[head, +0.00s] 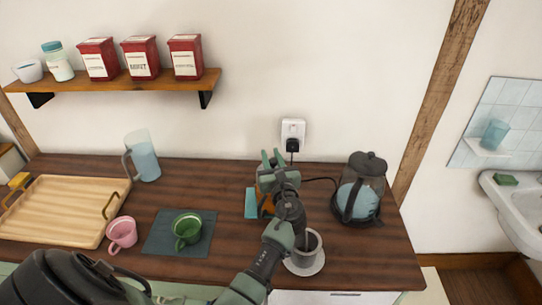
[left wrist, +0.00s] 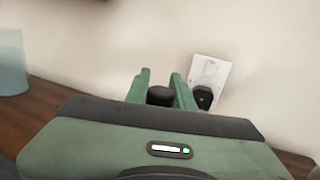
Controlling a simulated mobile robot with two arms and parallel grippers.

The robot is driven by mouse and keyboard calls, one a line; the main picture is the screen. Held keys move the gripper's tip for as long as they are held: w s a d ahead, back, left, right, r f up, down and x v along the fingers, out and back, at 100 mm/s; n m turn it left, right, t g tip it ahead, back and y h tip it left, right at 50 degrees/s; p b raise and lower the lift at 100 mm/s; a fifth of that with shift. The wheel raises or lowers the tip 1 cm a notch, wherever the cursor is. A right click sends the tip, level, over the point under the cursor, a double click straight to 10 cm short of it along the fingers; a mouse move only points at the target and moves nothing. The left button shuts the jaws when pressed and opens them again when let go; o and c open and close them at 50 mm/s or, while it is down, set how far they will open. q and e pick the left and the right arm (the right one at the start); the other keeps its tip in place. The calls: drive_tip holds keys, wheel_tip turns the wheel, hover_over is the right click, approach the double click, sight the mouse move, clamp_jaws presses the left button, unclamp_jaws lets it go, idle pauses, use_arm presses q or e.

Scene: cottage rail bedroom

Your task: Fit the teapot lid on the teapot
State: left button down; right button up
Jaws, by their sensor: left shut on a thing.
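My left gripper (head: 272,157) is over the back of the counter, below the wall socket. In the left wrist view its two green fingers (left wrist: 161,80) are shut on a small dark round piece (left wrist: 160,95), which looks like the lid's knob. The rest of that piece is hidden behind the gripper body. An orange-brown thing (head: 266,210) shows partly behind my left arm, beside a teal flat piece (head: 251,203). I cannot tell whether it is the teapot. My right gripper is not in view.
A kettle (head: 368,170) stands to the right, its cord running to the socket (head: 293,130). A cup on a saucer (head: 305,268) is close beside my left arm. Left are a green mug (head: 187,229), pink mug (head: 122,233), blue jug (head: 144,160) and wooden tray (head: 60,205).

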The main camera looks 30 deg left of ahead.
sight(274, 166)
use_arm(q)
drive_tip(key=c, duration=1.1)
unclamp_jaws()
drive_tip(key=shift+s, duration=0.1)
drive_tip(key=b+v, duration=0.1)
drive_tip(key=v, duration=0.6)
drive_tip(key=shift+s+d+b, duration=0.2)
drive_tip(key=shift+d+b, duration=0.1)
